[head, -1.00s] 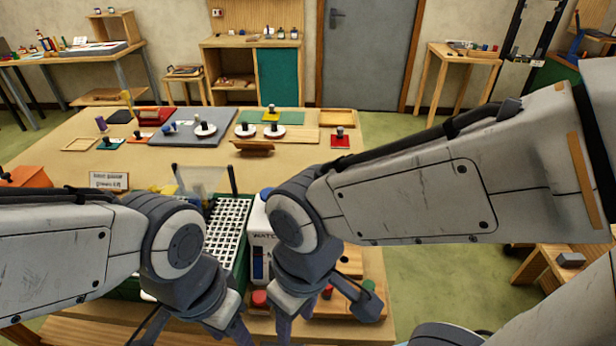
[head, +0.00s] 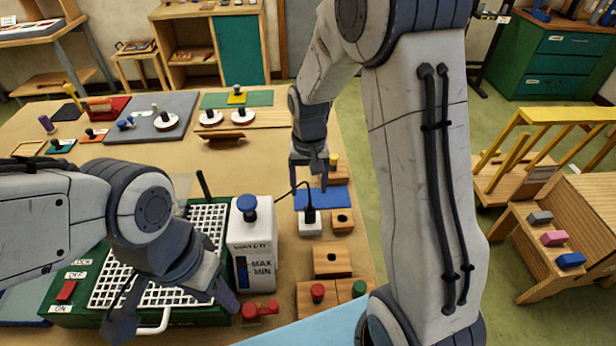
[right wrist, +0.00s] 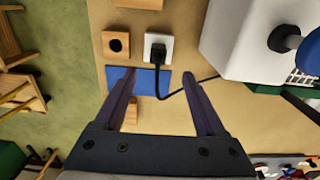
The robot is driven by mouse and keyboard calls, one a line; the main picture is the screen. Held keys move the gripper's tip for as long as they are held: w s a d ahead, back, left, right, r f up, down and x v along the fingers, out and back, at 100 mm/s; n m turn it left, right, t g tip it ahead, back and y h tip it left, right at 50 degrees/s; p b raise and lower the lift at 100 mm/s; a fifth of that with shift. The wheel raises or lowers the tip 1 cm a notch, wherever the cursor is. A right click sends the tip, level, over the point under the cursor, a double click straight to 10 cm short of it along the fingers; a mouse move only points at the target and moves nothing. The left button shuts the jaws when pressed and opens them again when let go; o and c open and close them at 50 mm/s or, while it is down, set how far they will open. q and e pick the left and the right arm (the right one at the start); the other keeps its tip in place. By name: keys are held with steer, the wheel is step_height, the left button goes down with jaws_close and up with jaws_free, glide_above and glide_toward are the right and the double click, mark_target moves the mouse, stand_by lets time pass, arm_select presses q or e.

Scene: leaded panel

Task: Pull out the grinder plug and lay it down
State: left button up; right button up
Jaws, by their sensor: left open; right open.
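The black grinder plug (head: 309,214) stands in a white socket block (head: 310,228); the right wrist view shows the plug (right wrist: 157,54) seated in the white socket (right wrist: 166,42). A black cord runs from it towards the white tank. A blue mat (head: 334,197) lies just behind the socket; it also shows in the right wrist view (right wrist: 150,82). My right gripper (head: 308,183) is open and empty above the mat, pointing at the plug without touching it. My left gripper (head: 175,312) is open over the front of the green grinder (head: 190,317).
The white tank (head: 252,232) with a blue knob stands left of the socket. Wooden blocks with holes (head: 333,262) lie in front and right. A red valve (head: 260,309) is near the front edge.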

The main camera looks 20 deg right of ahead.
mark_target(310, 210)
steer(key=shift+w+d+f, duration=0.1)
steer(key=shift+d+f, duration=0.1)
steer(key=shift+f, duration=0.2)
step_height(310, 210, down, 10)
steer(key=shift+r+p, duration=0.1)
steer(key=shift+p, duration=0.95)
jaws_close()
